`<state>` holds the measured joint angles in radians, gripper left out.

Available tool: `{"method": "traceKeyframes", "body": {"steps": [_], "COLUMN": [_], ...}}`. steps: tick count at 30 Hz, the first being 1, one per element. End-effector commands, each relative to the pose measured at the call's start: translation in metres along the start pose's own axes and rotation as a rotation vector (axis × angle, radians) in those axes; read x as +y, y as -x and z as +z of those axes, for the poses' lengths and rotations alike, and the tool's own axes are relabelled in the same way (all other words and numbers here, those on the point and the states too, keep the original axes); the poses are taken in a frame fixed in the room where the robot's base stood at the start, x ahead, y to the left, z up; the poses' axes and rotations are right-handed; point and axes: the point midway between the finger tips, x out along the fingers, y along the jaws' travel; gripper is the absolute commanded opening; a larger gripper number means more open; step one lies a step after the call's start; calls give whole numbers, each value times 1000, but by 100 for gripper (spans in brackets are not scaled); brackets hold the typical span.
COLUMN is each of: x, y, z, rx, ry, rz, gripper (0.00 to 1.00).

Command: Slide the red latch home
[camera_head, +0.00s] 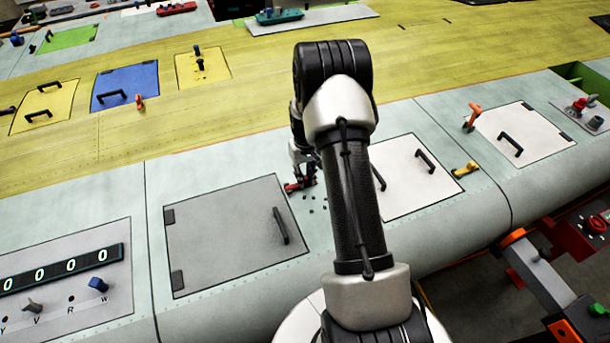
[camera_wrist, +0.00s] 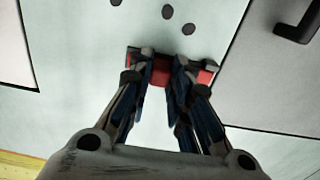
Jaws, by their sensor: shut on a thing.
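The red latch (camera_wrist: 205,76) sits on the pale green wing skin, with its red body showing between and beside my fingers in the wrist view. My gripper (camera_wrist: 166,72) is shut on the latch, one finger on each side of it. In the head view the red latch (camera_head: 291,187) shows at the lower end of my gripper (camera_head: 304,180), just right of the grey panel (camera_head: 225,232). My arm hides part of the area to the right of it. Several small dark dots (camera_wrist: 168,12) mark the skin beside the latch.
The grey panel carries a black handle (camera_head: 281,226). A white panel (camera_head: 410,175) with black handles lies right of my arm. A yellow latch (camera_head: 465,169) and an orange latch (camera_head: 472,117) stand farther right. A control panel with a counter (camera_head: 62,268) is at lower left.

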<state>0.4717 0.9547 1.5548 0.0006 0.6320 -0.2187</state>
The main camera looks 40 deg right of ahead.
Motion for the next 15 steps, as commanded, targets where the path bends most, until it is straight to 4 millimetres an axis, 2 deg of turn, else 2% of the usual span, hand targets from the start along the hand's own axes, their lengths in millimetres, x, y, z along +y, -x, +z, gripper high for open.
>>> {"method": "traceKeyframes", "body": {"steps": [11,15], "x": [-1,-14], "y": [0,-1], "z": [0,-1], "rx": [0,0], "ry": [0,4], "rz": [0,0], "gripper": [0,0]}}
